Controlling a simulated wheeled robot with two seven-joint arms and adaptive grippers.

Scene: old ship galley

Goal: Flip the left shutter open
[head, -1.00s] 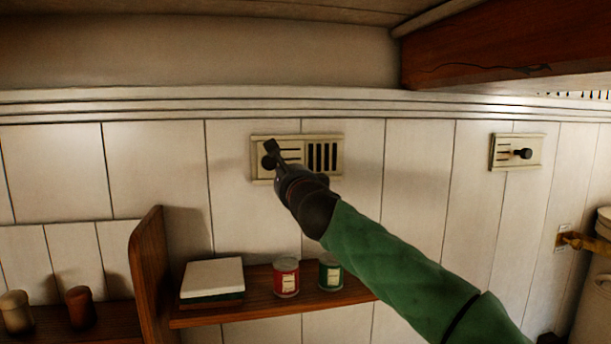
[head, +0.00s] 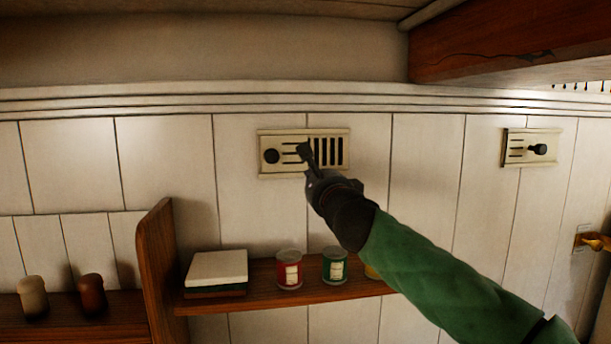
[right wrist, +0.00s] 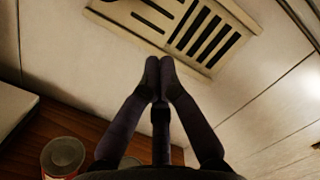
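The left shutter (head: 289,170) is a cream vent plate on the white panelled wall. Its round black knob (head: 271,156) is at the left end, and several dark slots show on its right half. My right gripper (head: 304,151) is in front of the plate's middle, right of the knob. In the right wrist view its fingertips (right wrist: 159,66) are together with nothing between them, just below the plate's lower edge in the picture; contact cannot be told. The slotted plate (right wrist: 207,62) shows behind them, without the knob. My left gripper is out of view.
Another cream vent (head: 513,147) with a black knob (head: 540,149) is at the right. Below, a wooden shelf (head: 262,303) holds a red can (head: 289,270), a green can (head: 335,265) and a white-topped stack (head: 217,267). A wooden beam (head: 500,45) is at upper right.

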